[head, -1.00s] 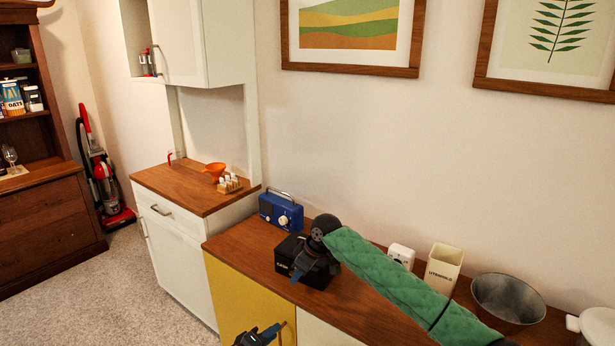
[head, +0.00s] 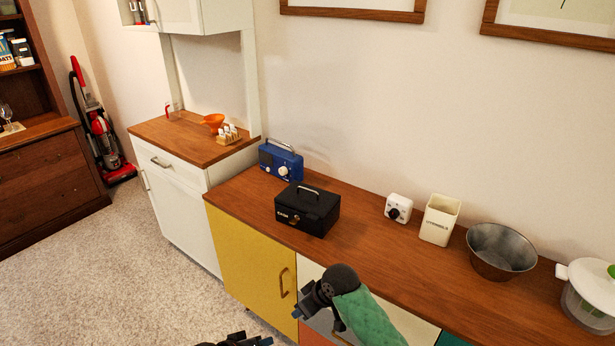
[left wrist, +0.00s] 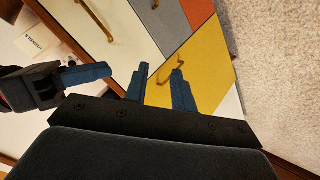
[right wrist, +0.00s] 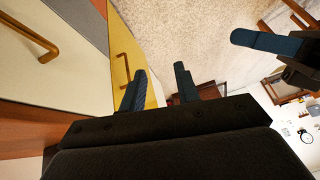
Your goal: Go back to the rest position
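A black cash box (head: 307,208) with a top handle sits on the wooden countertop of the low cabinet (head: 365,240). My right gripper (head: 302,308), on the green-sleeved arm, is in front of the cabinet, below the countertop edge and apart from the box. In the right wrist view, its blue fingers (right wrist: 160,85) are spread with nothing between them. My left gripper (head: 258,341) shows only partly at the bottom edge of the head view. In the left wrist view, its fingers (left wrist: 160,85) are spread and empty.
A blue radio (head: 281,160), white timer (head: 398,208), utensil crock (head: 440,219), metal bowl (head: 501,250) and white-lidded container (head: 588,292) stand on the countertop. The yellow door (head: 250,262) has a protruding handle. Carpet (head: 125,265) in front is clear.

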